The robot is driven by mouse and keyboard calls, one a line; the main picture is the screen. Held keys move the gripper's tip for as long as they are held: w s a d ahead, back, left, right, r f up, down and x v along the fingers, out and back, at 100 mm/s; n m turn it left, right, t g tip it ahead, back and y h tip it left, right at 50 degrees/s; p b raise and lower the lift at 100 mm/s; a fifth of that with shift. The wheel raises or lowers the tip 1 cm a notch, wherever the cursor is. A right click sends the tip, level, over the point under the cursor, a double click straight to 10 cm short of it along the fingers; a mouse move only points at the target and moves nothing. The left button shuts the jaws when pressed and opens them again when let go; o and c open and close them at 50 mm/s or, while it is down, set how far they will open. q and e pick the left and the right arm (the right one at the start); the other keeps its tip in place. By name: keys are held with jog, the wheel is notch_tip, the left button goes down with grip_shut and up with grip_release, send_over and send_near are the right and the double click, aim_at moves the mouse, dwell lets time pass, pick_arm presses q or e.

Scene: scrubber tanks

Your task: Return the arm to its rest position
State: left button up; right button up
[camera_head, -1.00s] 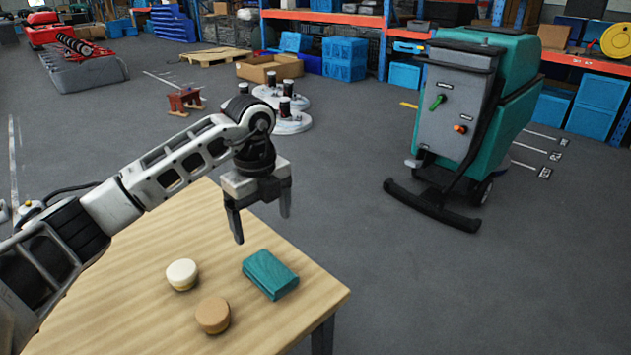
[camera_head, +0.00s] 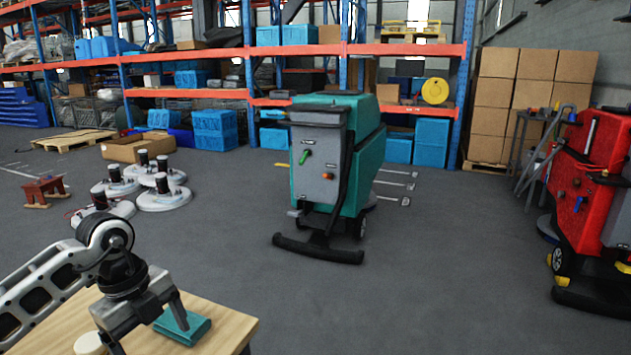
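My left arm comes in from the lower left, with its gripper (camera_head: 146,330) pointing down over the wooden table (camera_head: 226,318). The two fingers are spread apart and I see nothing between them. A teal block (camera_head: 191,325) lies on the table just beyond the right finger and is partly covered by it. A cream round piece (camera_head: 89,344) shows at the bottom edge, partly hidden by the gripper. My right gripper is not in view.
A teal scrubber machine (camera_head: 318,170) stands on open grey floor beyond the table. A red machine (camera_head: 580,200) stands at the right edge. Round floor-machine heads (camera_head: 163,197) and a small red stand (camera_head: 43,189) are at left. Shelving (camera_head: 300,48) lines the back.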

pick_arm(q)
jog(key=s+d+f+m+h, duration=0.1)
jog(key=s+d+h, duration=0.1)
jog(key=d+h, duration=0.35)
jog(key=s+d+m+g+h, duration=0.1)
jog(key=s+d+m+h, duration=0.1)
jog(key=d, duration=0.6)
jog(key=s+d+f+m+h, duration=0.1)
jog(key=s+d+h, duration=0.2)
jog(key=d, duration=0.3)
jog(key=d+r+n+t+h, duration=0.4)
jog(key=r+t+h, duration=0.1)
jog(key=h, duration=0.2)
jog(key=a+f+n+t+y, duration=0.7)
jog(key=n+t+y, duration=0.5)
jog(key=n, duration=0.5)
jog(key=s+a+f+n+g+y, duration=0.4)
jog(key=s+f, duration=0.6)
jog(key=f, duration=0.3)
jog(key=shift+s+a+n+g, duration=0.2)
jog(key=shift+a+n+g, duration=0.2)
jog(key=shift+g, duration=0.2)
